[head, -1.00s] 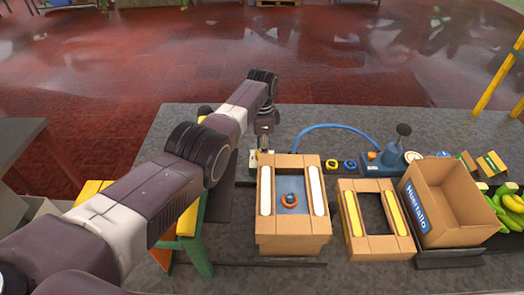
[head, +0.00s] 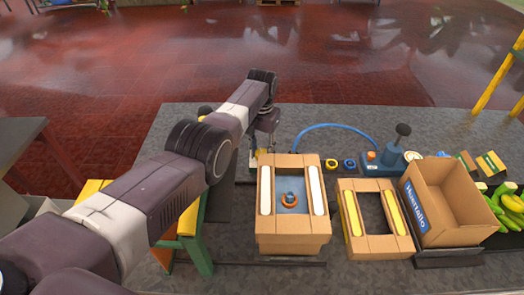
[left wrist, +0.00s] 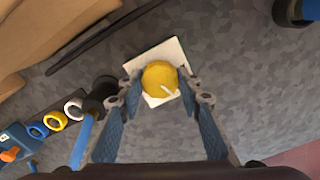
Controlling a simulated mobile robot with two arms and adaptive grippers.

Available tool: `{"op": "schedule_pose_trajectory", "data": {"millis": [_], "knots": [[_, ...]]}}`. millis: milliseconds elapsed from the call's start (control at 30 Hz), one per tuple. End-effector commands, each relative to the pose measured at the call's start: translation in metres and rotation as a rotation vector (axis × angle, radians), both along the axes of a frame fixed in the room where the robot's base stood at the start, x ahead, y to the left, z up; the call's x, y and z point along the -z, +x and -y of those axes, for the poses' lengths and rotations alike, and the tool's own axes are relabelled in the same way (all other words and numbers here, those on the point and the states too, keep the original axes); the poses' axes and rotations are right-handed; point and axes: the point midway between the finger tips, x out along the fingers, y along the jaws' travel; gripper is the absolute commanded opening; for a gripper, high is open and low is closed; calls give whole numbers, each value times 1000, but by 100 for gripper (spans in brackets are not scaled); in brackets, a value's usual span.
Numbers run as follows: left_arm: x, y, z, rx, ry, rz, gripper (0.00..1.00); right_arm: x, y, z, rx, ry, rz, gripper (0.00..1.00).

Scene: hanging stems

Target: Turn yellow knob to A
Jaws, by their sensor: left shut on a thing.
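The yellow knob (left wrist: 160,79) sits on a pale square plate (left wrist: 171,50) on the grey bench in the left wrist view. A white pointer mark on it points toward the lower right of that view. My left gripper (left wrist: 161,84) is around the knob, with its two blue-grey fingers shut on its left and right sides. In the head view my left gripper (head: 264,142) points down at the bench beside the cardboard box, and it hides most of the knob. Any letters on the plate cannot be read. My right gripper is not in view.
A cardboard box with white strips (head: 265,190) stands close to the right of my left gripper. A second frame-like box (head: 380,245), an open carton (head: 448,205) and a blue pump-like device (head: 383,160) with a hose stand further right.

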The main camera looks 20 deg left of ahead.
Motion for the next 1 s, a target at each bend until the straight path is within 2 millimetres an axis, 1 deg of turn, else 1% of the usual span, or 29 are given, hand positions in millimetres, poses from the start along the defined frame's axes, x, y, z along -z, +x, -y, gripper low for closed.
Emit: {"op": "schedule_pose_trajectory", "data": {"millis": [600, 800, 1000], "knots": [[-1, 1, 0, -580, 1, 2, 8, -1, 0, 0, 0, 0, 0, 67], [-1, 1, 0, -743, 0, 2, 8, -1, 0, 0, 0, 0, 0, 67], [-1, 1, 0, -864, 1, 3, 8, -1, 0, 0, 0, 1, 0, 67]]}}
